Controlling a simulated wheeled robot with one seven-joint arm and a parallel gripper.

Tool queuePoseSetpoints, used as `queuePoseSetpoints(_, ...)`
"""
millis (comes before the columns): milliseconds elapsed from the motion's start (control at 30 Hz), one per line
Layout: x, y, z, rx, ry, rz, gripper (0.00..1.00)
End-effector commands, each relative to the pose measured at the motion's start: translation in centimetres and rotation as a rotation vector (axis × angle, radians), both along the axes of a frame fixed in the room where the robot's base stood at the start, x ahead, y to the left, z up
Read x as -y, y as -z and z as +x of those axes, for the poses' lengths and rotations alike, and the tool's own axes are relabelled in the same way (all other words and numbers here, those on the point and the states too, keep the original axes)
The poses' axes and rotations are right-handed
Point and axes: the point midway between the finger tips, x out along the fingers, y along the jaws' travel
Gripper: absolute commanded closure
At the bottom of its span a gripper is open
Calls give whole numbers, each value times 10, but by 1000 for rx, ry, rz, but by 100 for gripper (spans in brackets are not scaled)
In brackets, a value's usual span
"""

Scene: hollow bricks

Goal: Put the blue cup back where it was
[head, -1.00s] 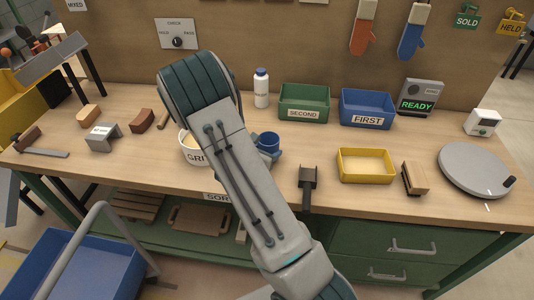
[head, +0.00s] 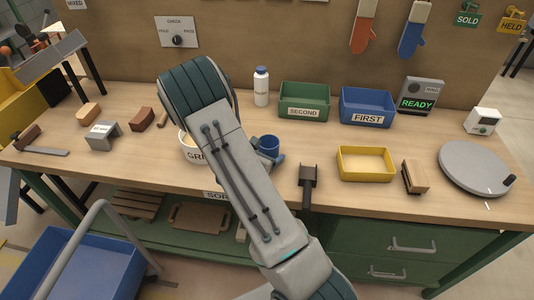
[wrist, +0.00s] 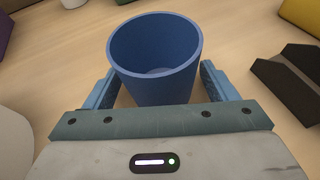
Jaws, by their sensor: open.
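The blue cup (head: 269,144) stands upright on the wooden bench, partly hidden behind my arm in the head view. In the wrist view the cup (wrist: 155,60) is close, its open top facing the camera and its inside empty. My gripper (wrist: 158,88) is open, with one blue finger on each side of the cup's lower part. A gap shows beside the cup at the left finger; contact at the right finger cannot be told. In the head view only a bit of my gripper (head: 277,160) shows beside the cup.
A white tub (head: 190,148) stands left of the cup, partly behind my arm. A dark scoop-like tool (head: 308,180) and a yellow tray (head: 366,163) lie to the right. A green bin (head: 304,100), a blue bin (head: 367,106) and a white bottle (head: 261,87) stand behind.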

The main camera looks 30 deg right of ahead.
Motion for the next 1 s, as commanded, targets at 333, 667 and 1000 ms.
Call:
queuePoseSetpoints(333, -33, -18, -19, 2, -5, 3, 21)
queuePoseSetpoints(667, -82, -43, -53, 2, -3, 1, 21)
queuePoseSetpoints(1000, -76, -72, -80, 78, 161, 88, 21)
